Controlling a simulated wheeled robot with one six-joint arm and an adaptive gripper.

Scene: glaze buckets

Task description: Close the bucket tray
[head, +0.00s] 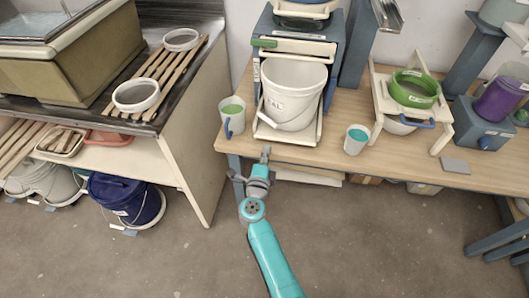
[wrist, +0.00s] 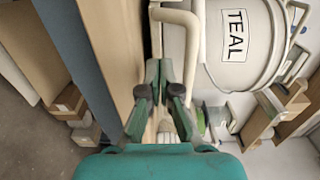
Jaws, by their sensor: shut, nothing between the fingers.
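The bucket tray (head: 287,141) is a cream pull-out tray, sticking out from a blue-sided cabinet (head: 335,58) on the wooden table. A white bucket (head: 294,88) with a wire handle stands upright on it. Its label reads TEAL in the wrist view (wrist: 234,35). My gripper (head: 266,150) is at the table's front edge, just in front of the tray's front left part. In the wrist view my gripper (wrist: 162,68) has its fingertips together and empty, close to a cream bar (wrist: 195,45) of the tray. I cannot tell whether they touch.
A cup of green glaze (head: 232,112) stands left of the tray, and a cup of teal glaze (head: 356,139) stands to its right. A cream stand (head: 443,133) with a green-rimmed sieve (head: 414,88) is farther right. The floor in front is clear.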

